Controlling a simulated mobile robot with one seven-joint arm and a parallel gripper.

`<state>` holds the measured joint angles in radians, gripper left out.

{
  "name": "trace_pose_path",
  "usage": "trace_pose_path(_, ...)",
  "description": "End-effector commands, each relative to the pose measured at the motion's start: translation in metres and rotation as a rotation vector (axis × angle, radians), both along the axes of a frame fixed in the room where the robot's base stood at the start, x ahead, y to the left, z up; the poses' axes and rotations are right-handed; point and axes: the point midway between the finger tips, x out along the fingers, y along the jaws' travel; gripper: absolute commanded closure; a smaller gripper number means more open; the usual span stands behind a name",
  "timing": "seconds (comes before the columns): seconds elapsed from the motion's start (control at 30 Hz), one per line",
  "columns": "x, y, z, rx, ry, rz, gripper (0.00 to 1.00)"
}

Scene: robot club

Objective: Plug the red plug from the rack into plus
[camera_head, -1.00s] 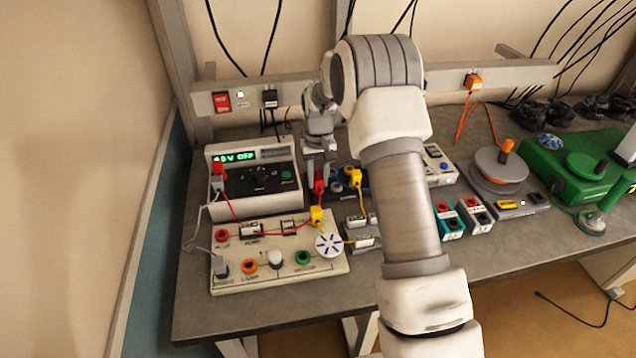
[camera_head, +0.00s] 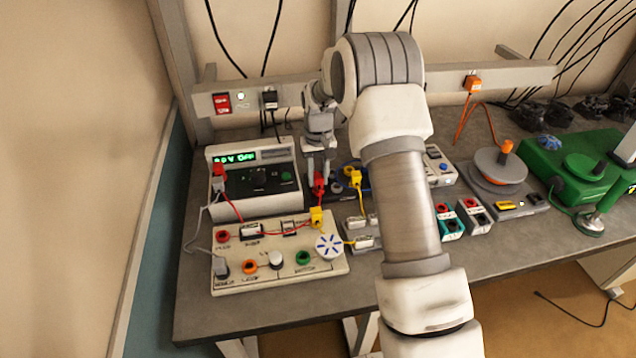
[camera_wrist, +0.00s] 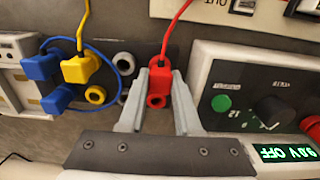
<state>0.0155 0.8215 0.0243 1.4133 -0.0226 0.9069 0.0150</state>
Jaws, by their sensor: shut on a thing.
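The red plug (camera_wrist: 161,92) sits between the two fingers of my gripper (camera_wrist: 160,78) in the wrist view, with its red lead running up and away. In the head view the red plug (camera_head: 319,184) is at the rack just right of the power supply, below my gripper (camera_head: 318,174). My gripper is shut on it. The plus socket appears to be the red-ringed socket (camera_head: 223,236) at the back left of the white circuit board (camera_head: 325,270); its lettering is too blurred to read surely.
The power supply (camera_head: 254,205) stands behind the board, its display lit green. A yellow plug (camera_wrist: 80,68) and blue plugs (camera_wrist: 40,66) lie beside the red one. Another yellow plug (camera_head: 317,214) is on the board.

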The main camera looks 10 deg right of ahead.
Motion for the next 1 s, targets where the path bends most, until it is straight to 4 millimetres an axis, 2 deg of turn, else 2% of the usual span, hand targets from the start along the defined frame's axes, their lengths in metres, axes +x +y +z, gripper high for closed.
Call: trace_pose_path(1.0, 0.0, 0.0, 0.015, 0.0, 0.0, 0.0, 1.0)
